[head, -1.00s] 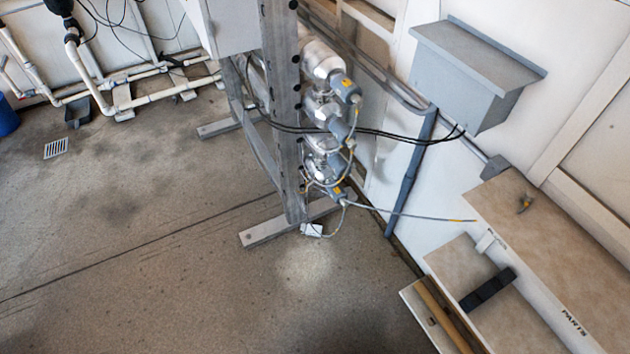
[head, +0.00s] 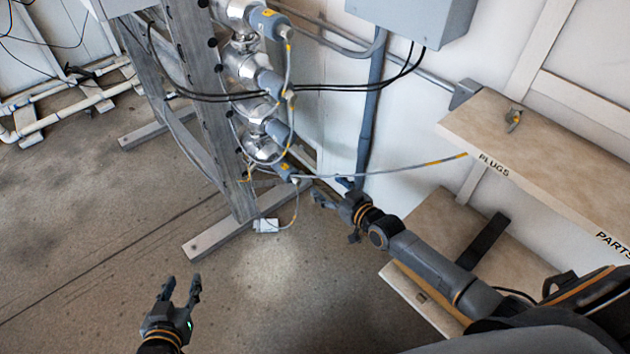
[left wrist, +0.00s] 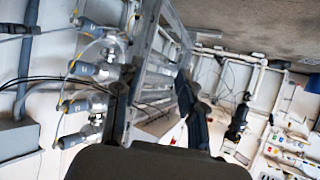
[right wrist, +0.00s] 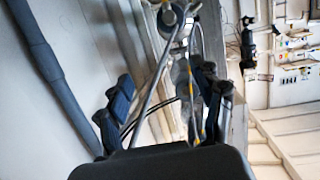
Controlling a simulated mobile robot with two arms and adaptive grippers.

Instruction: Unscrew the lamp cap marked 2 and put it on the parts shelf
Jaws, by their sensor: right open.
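Several grey-blue lamp caps with yellow labels stick out from the steel reactor column in the head view: a top one (head: 270,22), two middle ones (head: 272,84) (head: 278,131) and a lowest one (head: 286,171). I cannot read which is marked 2. They also show in the left wrist view (left wrist: 83,68). The parts shelf (head: 575,160) is at the right, lettered PLUGS and PARTS on its front edge. My right gripper (head: 332,213) is open and empty, below and right of the lowest cap. My left gripper (head: 181,288) is open and empty over the floor.
A small grey and yellow piece (head: 514,120) lies on the shelf's PLUGS end. A lower shelf (head: 440,235) holds a black bar (head: 483,242). Cables (head: 330,87) cross from the column to a grey wall box (head: 415,18).

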